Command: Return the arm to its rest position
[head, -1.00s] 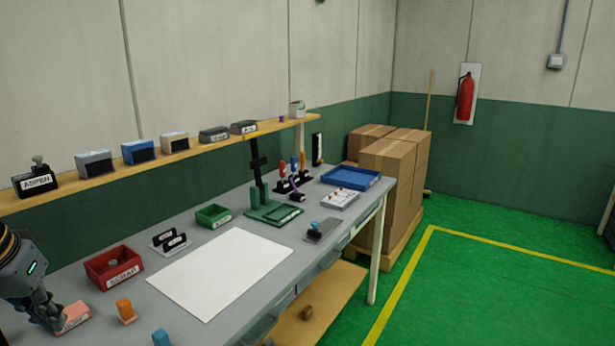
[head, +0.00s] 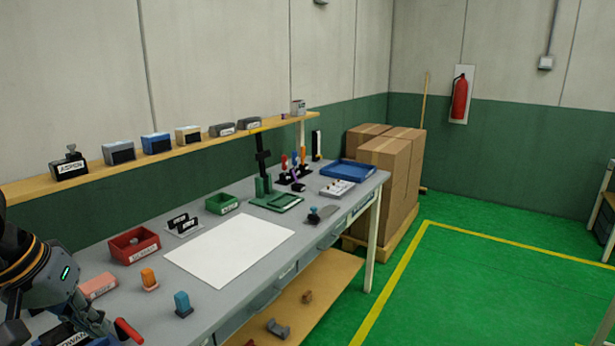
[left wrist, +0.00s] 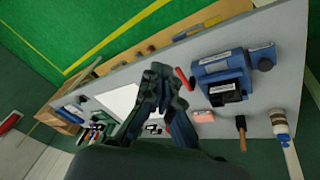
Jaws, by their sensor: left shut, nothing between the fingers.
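My left arm comes in at the lower left of the head view, and its dark gripper (head: 98,322) is low in the corner, over the near left end of the workbench (head: 232,285). In the left wrist view the gripper's fingers (left wrist: 160,74) are together with nothing between them. A blue device with a label (left wrist: 222,76) and a red handle (left wrist: 183,78) lie beyond the fingers. The red handle also shows beside the gripper in the head view (head: 128,330). My right gripper is in neither view.
On the bench are a pink block (head: 98,286), an orange piece (head: 149,279), a blue piece (head: 182,303), a red bin (head: 134,246), a white sheet (head: 229,250) and a green bin (head: 222,204). A shelf (head: 110,172) runs behind. Green floor (head: 480,290) is clear at right.

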